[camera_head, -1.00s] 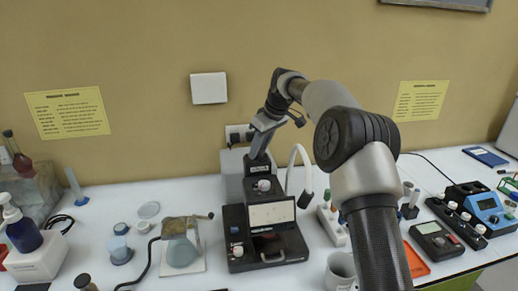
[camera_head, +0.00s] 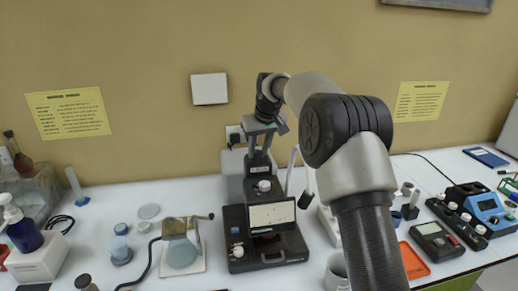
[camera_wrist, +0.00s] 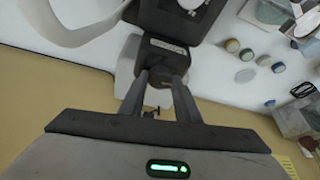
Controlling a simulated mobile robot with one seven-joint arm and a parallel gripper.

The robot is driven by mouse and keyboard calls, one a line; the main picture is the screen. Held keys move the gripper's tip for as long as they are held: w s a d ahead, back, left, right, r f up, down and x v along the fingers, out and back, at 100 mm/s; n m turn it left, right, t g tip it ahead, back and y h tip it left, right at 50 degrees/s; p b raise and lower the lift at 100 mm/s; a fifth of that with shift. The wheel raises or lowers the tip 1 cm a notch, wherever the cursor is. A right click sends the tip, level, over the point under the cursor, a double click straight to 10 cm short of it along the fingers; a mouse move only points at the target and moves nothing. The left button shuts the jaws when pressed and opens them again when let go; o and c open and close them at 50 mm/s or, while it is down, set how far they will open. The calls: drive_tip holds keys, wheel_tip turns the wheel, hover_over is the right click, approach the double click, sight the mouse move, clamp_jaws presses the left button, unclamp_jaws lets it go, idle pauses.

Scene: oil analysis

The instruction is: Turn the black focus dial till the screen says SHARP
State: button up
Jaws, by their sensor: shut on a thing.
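The black instrument with the screen (camera_head: 271,215) stands at the middle of the bench. Its screen is pale with small dark marks, and I cannot read any word on it. In the wrist view my gripper (camera_wrist: 161,80) has both fingers closed on either side of the dark round dial (camera_wrist: 160,76), just below a small label plate. The fingers hide the dial's sides. In the head view the dial is hidden or too small to make out.
A white bent lamp arm (camera_head: 292,172) stands close to the instrument's right side. A white mug (camera_head: 337,271) is at the front, beside my arm. An orange tray (camera_head: 413,260) lies farther right.

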drive_tip(key=shift+a+m+h+p, duration=0.1)
drive_tip(key=shift+m+h+p, duration=0.45)
drive_tip(key=shift+m, duration=0.95)
drive_tip(key=o, duration=1)
drive_tip(key=shift+o, duration=0.2)
drive_tip(key=a+v, duration=0.1)
drive_tip(key=v, duration=1.6)
drive_tip(key=shift+s+d+r+b, duration=0.2)
drive_tip(key=shift+s+d+b, duration=0.05)
drive_tip(key=shift+d+b, duration=0.1)
drive_tip(key=shift+s, duration=0.1)
